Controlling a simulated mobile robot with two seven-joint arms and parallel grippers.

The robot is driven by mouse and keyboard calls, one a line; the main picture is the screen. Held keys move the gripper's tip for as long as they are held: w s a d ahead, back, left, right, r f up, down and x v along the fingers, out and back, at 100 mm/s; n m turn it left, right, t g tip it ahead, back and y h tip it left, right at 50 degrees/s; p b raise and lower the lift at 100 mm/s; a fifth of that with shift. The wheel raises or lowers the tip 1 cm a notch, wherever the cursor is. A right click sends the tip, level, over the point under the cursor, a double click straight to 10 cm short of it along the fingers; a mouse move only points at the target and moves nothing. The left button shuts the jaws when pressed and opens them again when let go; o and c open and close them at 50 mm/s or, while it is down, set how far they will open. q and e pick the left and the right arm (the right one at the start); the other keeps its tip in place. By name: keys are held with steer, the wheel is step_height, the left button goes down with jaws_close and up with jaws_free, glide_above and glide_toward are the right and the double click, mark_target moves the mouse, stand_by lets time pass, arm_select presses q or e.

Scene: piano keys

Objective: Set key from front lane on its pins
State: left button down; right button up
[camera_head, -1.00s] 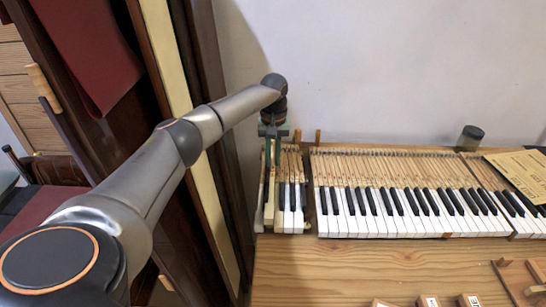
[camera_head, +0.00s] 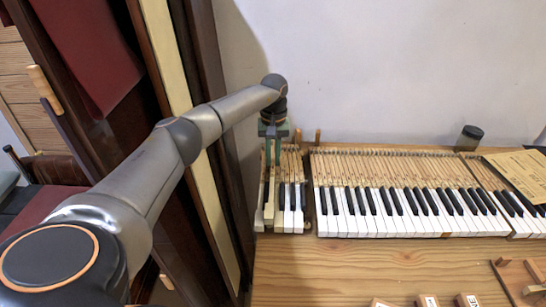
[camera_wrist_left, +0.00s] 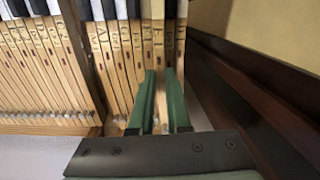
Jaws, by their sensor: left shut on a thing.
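My left gripper (camera_head: 273,165) reaches down over the short group of keys at the far left of the keyboard. In the left wrist view its two green fingers (camera_wrist_left: 160,98) are shut on a long wooden key (camera_wrist_left: 158,45). The key lies among its neighbours, at about their level, near the left end of the row. The fingers grip its bare wooden rear part and hide some of it. Its pins are hidden, so I cannot tell whether it is seated on them. My right gripper is not in view.
The main keyboard (camera_head: 385,220) stands right of the short group, past a dark divider. A dark wall panel rises close on the left. A dark jar (camera_head: 470,138) and a paper sheet (camera_head: 522,176) are at the right. The front bench (camera_head: 340,265) has bare room, with small wooden blocks (camera_head: 427,301).

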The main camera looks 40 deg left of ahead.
arm_select(q)
steer(key=shift+f+b, duration=0.4)
steer(key=shift+f, duration=0.3)
stand_by(0.7)
steer(key=c, duration=1.2)
jaws_free()
steer(key=shift+r, duration=0.1)
steer(key=shift+r+p, duration=0.9)
steer(key=shift+r, duration=0.15)
steer(key=shift+o, duration=0.2)
steer(key=o, duration=0.5)
